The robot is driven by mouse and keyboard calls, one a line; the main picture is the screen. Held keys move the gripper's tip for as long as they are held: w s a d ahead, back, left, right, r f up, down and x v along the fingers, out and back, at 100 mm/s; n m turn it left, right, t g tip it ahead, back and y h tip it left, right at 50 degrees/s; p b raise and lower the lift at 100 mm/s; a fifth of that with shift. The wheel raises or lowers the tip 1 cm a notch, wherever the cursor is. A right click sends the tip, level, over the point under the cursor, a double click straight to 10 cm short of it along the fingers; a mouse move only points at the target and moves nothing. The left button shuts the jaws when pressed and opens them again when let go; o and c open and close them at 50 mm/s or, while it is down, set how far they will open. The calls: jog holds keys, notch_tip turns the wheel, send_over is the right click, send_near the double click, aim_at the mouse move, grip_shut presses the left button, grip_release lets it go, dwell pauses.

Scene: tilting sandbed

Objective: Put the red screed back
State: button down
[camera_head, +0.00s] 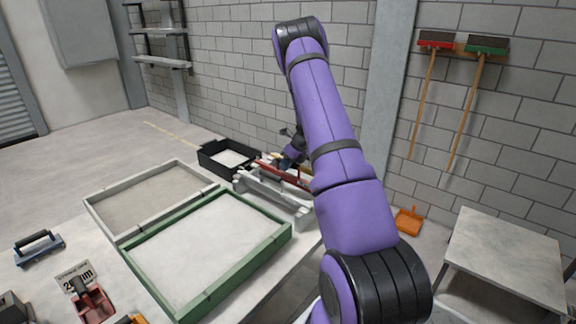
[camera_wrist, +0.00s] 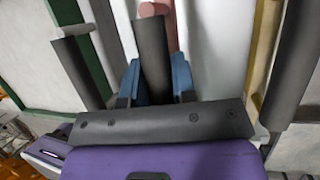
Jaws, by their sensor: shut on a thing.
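The red screed (camera_head: 286,175) lies along the pale rack (camera_head: 262,192) behind the green-framed sandbed (camera_head: 262,247) in the head view. In the wrist view a pinkish-red part of the screed (camera_wrist: 157,9) shows at the top, beyond a dark handle (camera_wrist: 151,50). My gripper (camera_wrist: 156,82) has its blue fingers on both sides of this handle and is shut on it. In the head view my gripper (camera_head: 292,153) is small and partly hidden by my arm. I cannot tell whether the screed rests fully in the rack.
Another dark handle (camera_wrist: 290,65) stands close on the right in the wrist view, beside a yellow bar (camera_wrist: 262,45). One more dark handle (camera_wrist: 78,70) is on the left. A black tray (camera_head: 212,163) sits left of the rack. The brick wall is close behind.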

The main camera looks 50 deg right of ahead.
jog(key=shift+f, duration=0.4)
jog(key=c, duration=0.9)
grip_release()
